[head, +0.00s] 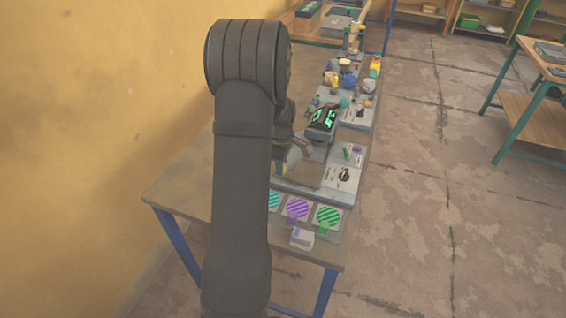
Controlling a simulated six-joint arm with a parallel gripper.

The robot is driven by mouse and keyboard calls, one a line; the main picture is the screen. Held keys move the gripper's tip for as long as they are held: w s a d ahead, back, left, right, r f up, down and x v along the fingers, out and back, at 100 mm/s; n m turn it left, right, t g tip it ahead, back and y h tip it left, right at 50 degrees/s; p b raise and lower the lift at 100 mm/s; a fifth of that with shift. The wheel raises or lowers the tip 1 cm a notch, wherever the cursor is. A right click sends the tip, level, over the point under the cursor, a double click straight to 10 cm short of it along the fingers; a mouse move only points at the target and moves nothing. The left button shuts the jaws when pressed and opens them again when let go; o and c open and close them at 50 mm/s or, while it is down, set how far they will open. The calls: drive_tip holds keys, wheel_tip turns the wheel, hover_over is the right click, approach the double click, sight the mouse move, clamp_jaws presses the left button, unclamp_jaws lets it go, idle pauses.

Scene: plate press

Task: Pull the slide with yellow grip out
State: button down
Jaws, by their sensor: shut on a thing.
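My gripper (294,152) is at the left side of the grey plate press (308,190), largely hidden by my own arm. A small patch of the yellow grip (282,169) shows right below the gripper. The gripper is shut on this grip, though the fingertips are hard to make out. The slide itself is mostly hidden by my arm, so I cannot tell how far out it stands. The press has a dark head with green lit marks (321,118) and a black knob (344,175) on its right panel.
Striped plates in teal (273,201), purple (295,208) and green (328,216) lie in front of the press. A small white box (302,238) stands near the table's front edge. Cluttered devices (348,80) fill the table behind. A yellow wall (90,120) is at left.

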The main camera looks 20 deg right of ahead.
drive_tip(key=shift+s+a, duration=0.15)
drive_tip(key=c, duration=1.3)
unclamp_jaws()
drive_tip(key=shift+a, duration=0.1)
drive_tip(key=shift+r, duration=0.5)
wheel_tip(320, 180, up, 16)
drive_tip(key=shift+r, duration=0.25)
